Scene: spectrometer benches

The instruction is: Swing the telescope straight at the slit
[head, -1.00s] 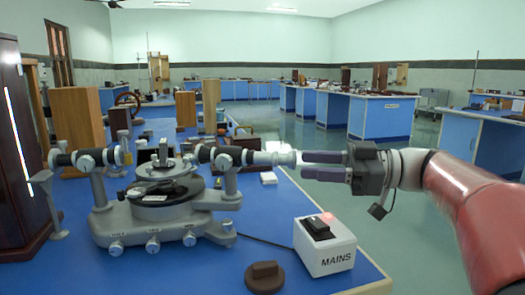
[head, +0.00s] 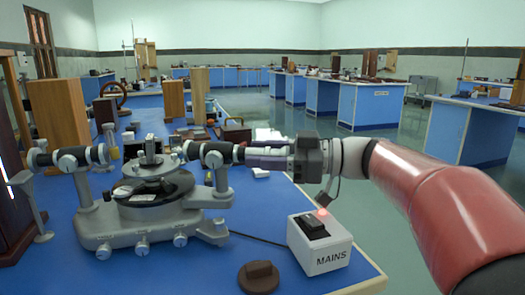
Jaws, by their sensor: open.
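The spectrometer stands on the blue bench, with a grey base (head: 140,229) and a round central table (head: 150,192). Its telescope (head: 216,149) is the dark tube on the right arm, pointing inward over the table. The collimator (head: 72,158) is on the left arm, its outer end facing the dark lamp housing (head: 12,225) at the left edge, where a bright vertical slit glows. The two tubes look roughly in line. My gripper (head: 250,157) is open, its fingers alongside the telescope's outer eyepiece end, which they mostly hide. I cannot tell whether they touch it.
A white MAINS box (head: 319,247) with a lit red lamp stands at the right bench edge. A brown knob-like piece (head: 259,277) lies in front. Wooden blocks (head: 58,122) stand behind the spectrometer.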

